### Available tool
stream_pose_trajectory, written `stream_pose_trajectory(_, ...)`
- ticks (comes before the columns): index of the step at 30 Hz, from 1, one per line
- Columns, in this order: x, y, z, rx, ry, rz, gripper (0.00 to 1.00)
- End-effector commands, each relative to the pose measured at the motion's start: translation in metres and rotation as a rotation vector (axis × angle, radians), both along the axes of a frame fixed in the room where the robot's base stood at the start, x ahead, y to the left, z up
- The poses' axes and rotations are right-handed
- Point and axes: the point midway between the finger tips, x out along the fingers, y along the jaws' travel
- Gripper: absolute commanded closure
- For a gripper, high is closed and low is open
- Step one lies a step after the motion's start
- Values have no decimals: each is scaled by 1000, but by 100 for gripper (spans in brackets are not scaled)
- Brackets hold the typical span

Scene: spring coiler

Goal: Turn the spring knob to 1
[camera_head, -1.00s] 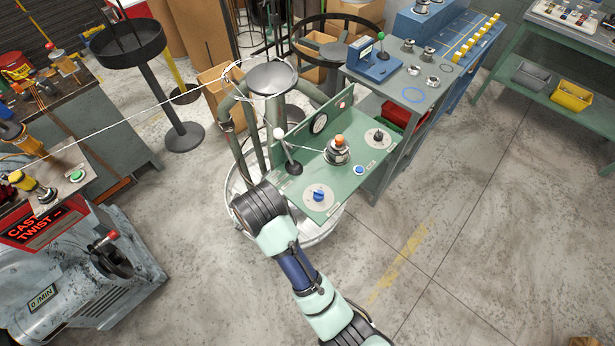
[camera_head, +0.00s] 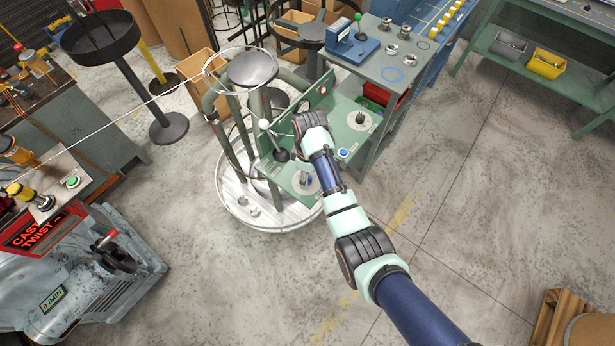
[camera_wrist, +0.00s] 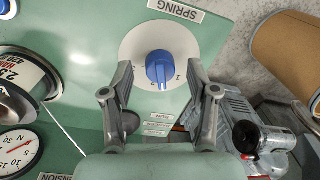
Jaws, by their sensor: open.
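The blue spring knob (camera_wrist: 160,68) sits on a round white dial (camera_wrist: 133,42) under a SPRING label (camera_wrist: 176,11) in the wrist view. A white mark on the knob points toward the bottom of the picture. A "1" shows at the dial's lower right; other markings are too small to read surely. My gripper (camera_wrist: 160,72) is open, with one finger on each side of the knob and visible gaps between.
A gauge (camera_wrist: 17,152) lies at lower left of the wrist view. In the head view, a white-balled lever (camera_head: 265,124) stands left of my arm, a dark knob (camera_head: 360,118) and blue button (camera_head: 343,153) right. A wire crosses from the left.

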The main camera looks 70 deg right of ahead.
Motion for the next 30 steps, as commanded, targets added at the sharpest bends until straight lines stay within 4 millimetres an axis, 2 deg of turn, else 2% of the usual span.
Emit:
stream_pose_trajectory(3,0,1,-9,0,1,0,41)
stream_pose_trajectory(10,0,1,-10,0,0,0,41)
stream_pose_trajectory(11,0,1,-10,0,0,0,44)
stream_pose_trajectory(21,0,1,-9,0,0,0,100)
stream_pose_trajectory(30,0,1,-7,0,0,39,100)
